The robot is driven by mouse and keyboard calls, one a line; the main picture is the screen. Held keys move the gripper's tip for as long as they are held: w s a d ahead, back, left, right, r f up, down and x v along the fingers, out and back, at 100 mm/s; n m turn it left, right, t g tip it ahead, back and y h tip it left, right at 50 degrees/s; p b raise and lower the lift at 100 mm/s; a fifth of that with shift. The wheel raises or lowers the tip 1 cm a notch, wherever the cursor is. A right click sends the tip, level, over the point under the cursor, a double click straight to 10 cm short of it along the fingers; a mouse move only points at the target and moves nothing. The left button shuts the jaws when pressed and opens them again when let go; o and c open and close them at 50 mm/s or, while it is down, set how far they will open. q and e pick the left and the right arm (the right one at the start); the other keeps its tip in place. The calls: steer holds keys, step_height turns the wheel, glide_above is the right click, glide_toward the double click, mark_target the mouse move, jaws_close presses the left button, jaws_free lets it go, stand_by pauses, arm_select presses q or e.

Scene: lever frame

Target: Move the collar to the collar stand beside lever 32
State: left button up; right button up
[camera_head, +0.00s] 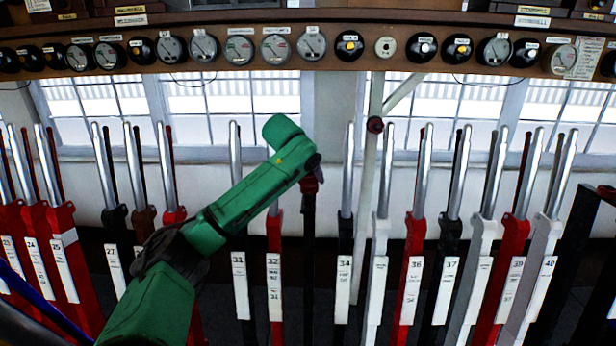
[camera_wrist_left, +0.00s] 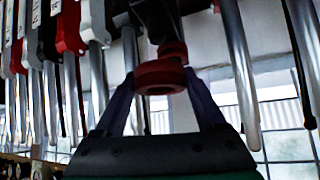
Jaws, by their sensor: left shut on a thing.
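The red collar (camera_wrist_left: 160,75) is between the two dark fingers of my left gripper (camera_wrist_left: 163,90) in the left wrist view, and the gripper is shut on it. In the head view my left gripper (camera_head: 316,180) points down at a dark upright post (camera_head: 308,235), just right of lever 32 (camera_head: 274,255); a bit of red shows at the post's top. The wrist view appears upside down, with the dark post (camera_wrist_left: 155,18) in line with the collar. I cannot tell whether the collar is seated on it or just above it. My right gripper is not in view.
Lever 31 (camera_head: 238,270) stands left and lever 34 (camera_head: 344,260) right of the post, close by. More levers line both sides. A pale upright pole (camera_head: 368,190) stands behind. A shelf of round dials (camera_head: 240,50) runs above.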

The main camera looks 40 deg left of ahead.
mark_target(307, 197)
arm_select(q)
steer(key=shift+f, duration=0.1)
steer(key=shift+f+b, duration=2.15)
steer(key=shift+f, duration=1.25)
steer(key=o, duration=1.3)
steer(key=shift+o, duration=0.2)
steer(key=p+v, duration=0.1)
steer(key=v, duration=0.8)
